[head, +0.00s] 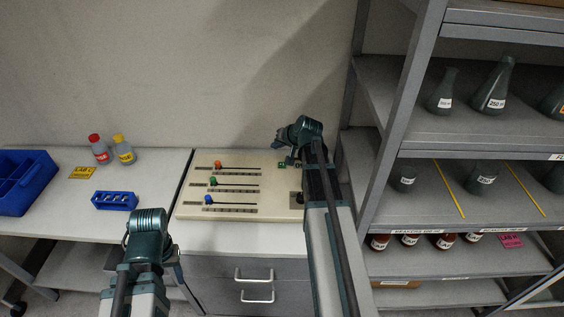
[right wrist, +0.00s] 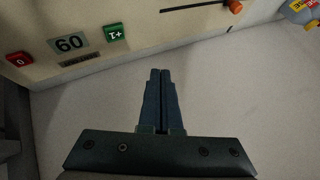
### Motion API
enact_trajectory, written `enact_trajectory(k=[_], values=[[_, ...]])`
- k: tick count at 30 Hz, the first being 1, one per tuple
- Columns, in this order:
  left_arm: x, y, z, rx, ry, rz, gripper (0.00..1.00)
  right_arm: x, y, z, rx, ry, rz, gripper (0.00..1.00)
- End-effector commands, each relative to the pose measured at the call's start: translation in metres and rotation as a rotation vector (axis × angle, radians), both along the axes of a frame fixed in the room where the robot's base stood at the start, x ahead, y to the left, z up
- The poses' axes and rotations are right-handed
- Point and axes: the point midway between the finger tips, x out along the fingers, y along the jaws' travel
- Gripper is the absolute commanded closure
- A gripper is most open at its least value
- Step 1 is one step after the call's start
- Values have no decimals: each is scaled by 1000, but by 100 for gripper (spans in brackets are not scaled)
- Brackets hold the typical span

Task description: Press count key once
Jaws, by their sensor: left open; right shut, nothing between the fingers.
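The tan control panel (head: 188,211) lies on the counter. A red key marked 0 (right wrist: 19,59) is on the display's other side. In the head view the green key (head: 282,165) is just below my right gripper (head: 283,140). In the right wrist view my right gripper (right wrist: 160,72) is shut and empty, with fingertips apart from the green key. My left gripper (head: 148,240) is open in front of the counter; its fingertips are not clear.
The panel has sliders with orange, green and blue knobs (head: 208,199). A blue rack (head: 115,201), two bottles (head: 124,152) and a blue bin (head: 40,187) stand to the left. A grey shelf unit (head: 397,100) with flasks rises close to the right of my right arm.

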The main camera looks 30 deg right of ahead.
Motion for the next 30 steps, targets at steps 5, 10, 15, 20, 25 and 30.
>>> enact_trajectory(k=[5,10,15,20,25,30], values=[[0,0,3,0,0,0,50,3,-27,9,12,-36,-52,100],[0,0,3,0,0,0,50,3,-29,9,14,-39,-57,100],[0,0,3,0,0,0,50,2,-29,9,13,-38,-56,100],[0,0,0,0,0,0,50,2,-29,6,12,-37,-55,100],[0,0,-11,0,0,0,50,2,-28,-5,12,-37,-55,100],[0,0,-30,0,0,0,50,2,-28,-24,12,-37,-55,100]])
